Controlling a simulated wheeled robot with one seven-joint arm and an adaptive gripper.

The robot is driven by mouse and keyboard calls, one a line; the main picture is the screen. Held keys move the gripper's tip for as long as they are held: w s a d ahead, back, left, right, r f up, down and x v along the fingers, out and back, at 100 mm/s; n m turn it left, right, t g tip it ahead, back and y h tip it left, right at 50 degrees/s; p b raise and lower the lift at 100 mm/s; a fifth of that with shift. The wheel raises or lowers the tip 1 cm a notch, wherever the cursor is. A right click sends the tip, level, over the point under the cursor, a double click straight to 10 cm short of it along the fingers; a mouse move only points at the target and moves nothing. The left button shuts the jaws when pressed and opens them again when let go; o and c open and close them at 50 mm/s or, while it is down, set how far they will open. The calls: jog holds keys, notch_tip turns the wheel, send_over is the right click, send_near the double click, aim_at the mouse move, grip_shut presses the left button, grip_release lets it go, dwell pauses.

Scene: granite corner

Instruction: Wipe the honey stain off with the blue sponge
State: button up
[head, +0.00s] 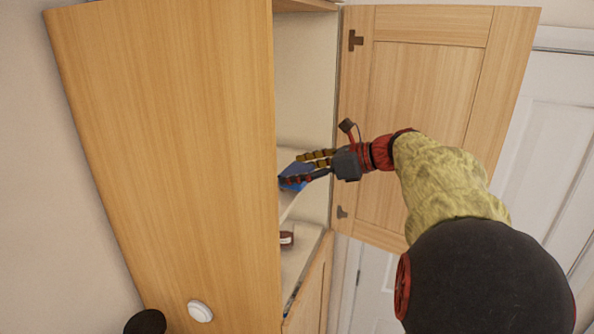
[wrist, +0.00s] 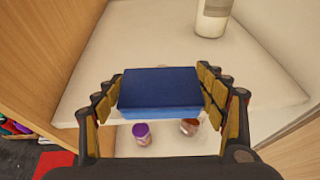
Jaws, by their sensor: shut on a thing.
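My gripper (head: 306,168) reaches into the open cabinet from the right in the head view. It is shut on the blue sponge (head: 293,179). In the wrist view the sponge (wrist: 160,92) sits level between the two fingers of my gripper (wrist: 160,76), dark blue on top and lighter blue on its near side. It is over the front part of a pale shelf (wrist: 130,35); I cannot tell whether it touches the shelf. I cannot make out the honey stain; the sponge covers part of the shelf.
A pale bottle with a label (wrist: 212,18) stands farther back on the shelf. A purple-lidded jar (wrist: 141,132) and a reddish jar (wrist: 189,127) are lower down. The wooden cabinet side (head: 170,140) and open door (head: 425,95) flank the opening.

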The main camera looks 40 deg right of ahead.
jog(key=shift+w+f, duration=0.15)
jog(key=shift+w, duration=0.05)
jog(key=shift+s, duration=0.15)
jog(key=shift+f+b, duration=0.3)
jog(key=shift+f, duration=0.45)
dwell(0.5)
jog(key=shift+w+a+f+p, duration=0.1)
jog(key=shift+w+a+p, duration=0.25)
jog(key=shift+w+a, duration=0.45)
jog(key=shift+w+a+r+p, duration=0.1)
jog(key=shift+w+a+p, duration=0.3)
jog(key=shift+w, duration=0.85)
jog(key=shift+w+a+f+p, duration=0.1)
jog(key=shift+w+a+p, duration=0.2)
jog(key=shift+w+a, duration=0.5)
jog(key=shift+w+a+p, duration=0.35)
jog(key=shift+w, duration=0.5)
jog(key=shift+w+a+p, duration=0.3)
jog(key=shift+w+p, duration=0.05)
jog(key=shift+w, duration=0.45)
jog(key=shift+s+d, duration=0.1)
